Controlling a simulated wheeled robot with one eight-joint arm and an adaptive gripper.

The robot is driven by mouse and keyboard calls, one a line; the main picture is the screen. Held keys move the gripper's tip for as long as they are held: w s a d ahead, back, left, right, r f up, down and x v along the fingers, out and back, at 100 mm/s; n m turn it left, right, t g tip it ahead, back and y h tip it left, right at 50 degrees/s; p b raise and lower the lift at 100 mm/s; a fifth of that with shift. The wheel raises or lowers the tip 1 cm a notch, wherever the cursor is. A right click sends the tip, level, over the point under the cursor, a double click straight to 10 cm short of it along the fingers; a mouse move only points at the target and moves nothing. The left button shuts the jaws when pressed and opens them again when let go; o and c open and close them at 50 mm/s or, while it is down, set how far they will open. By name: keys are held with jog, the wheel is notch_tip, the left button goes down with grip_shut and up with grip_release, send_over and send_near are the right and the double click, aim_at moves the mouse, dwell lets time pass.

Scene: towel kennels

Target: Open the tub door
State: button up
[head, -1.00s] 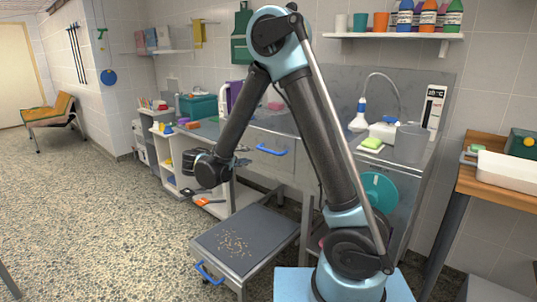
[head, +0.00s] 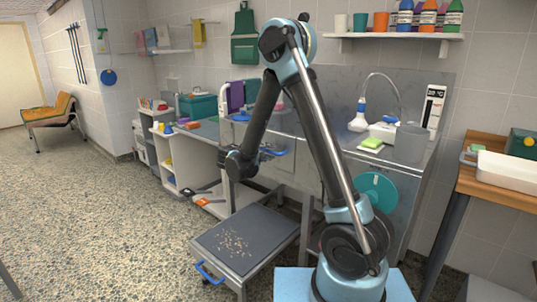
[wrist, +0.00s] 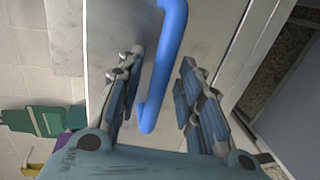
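The tub door is a grey steel panel (head: 291,170) on the front of the tub, and it looks closed. Its blue bar handle (head: 277,153) is partly hidden by my gripper (head: 264,153), which is up at the door front. In the wrist view the handle (wrist: 169,50) runs down from the top edge, and its lower end lies between the two spread fingers of my gripper (wrist: 160,88). The fingers are open, with gaps on both sides of the handle. I cannot tell how deep it sits between them.
A low grey step (head: 240,242) with scattered kibble and a blue handle (head: 210,272) stands in front of the tub. White shelving (head: 178,165) is to the left, a wooden table (head: 497,190) to the right. The speckled floor at left is mostly free.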

jog(key=shift+w+d+f, duration=0.1)
jog(key=shift+w+d, duration=0.05)
jog(key=shift+w, duration=0.05)
grip_shut()
